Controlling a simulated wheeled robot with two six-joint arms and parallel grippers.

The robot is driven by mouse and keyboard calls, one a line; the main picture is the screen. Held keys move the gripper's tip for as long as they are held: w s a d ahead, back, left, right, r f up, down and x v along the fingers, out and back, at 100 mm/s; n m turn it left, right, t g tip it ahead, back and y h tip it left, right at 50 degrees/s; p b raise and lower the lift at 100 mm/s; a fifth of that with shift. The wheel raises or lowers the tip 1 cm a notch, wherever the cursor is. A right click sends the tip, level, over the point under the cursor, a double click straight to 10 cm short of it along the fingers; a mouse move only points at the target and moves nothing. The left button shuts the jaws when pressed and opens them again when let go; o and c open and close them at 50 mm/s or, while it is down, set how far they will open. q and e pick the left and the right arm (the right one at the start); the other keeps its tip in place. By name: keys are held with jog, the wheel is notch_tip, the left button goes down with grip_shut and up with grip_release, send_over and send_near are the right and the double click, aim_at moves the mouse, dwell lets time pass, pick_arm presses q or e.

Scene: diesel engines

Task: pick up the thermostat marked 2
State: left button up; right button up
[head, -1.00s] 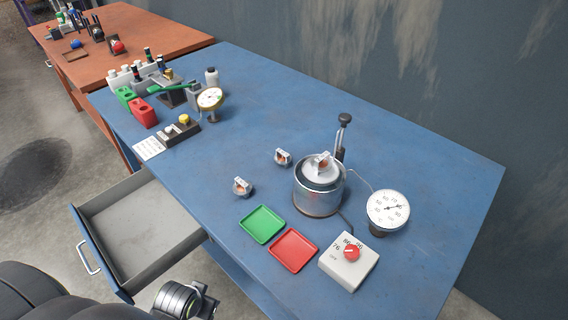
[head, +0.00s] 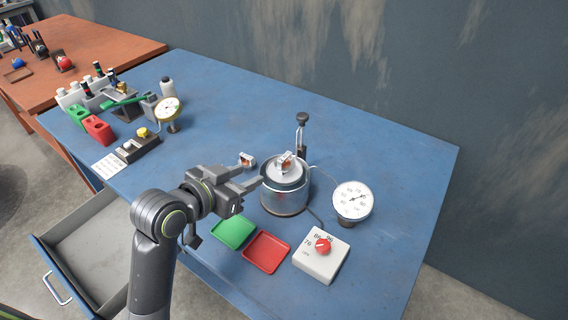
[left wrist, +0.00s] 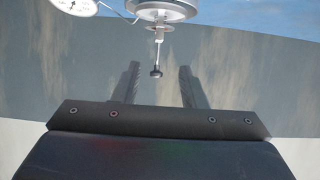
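A small metal thermostat (head: 247,160) stands on the blue table just beyond my left gripper. Another thermostat (head: 285,162) sits on top of the metal pot (head: 284,193). A third, seen earlier nearer the table's front, is hidden behind my left gripper. I cannot read a mark on any of them. My left gripper (head: 253,175) is open and empty above the table, pointing toward the pot. In the left wrist view its two fingers (left wrist: 158,82) are apart, with the pot (left wrist: 165,10) at the top edge. My right gripper is not in view.
A green tray (head: 233,232) and a red tray (head: 266,252) lie in front of the pot. A dial gauge (head: 352,201) and a white control box (head: 321,256) stand to its right. A lever with a black knob (head: 302,119) rises behind the pot. An open drawer (head: 85,262) juts out in front.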

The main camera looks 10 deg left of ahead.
aim_at(283, 158)
pick_arm(q)
jog(key=x, duration=1.7)
jog(key=shift+w+d+r+p, duration=0.15)
jog(key=shift+d+p, duration=0.1)
jog(key=shift+p, duration=0.15)
grip_shut()
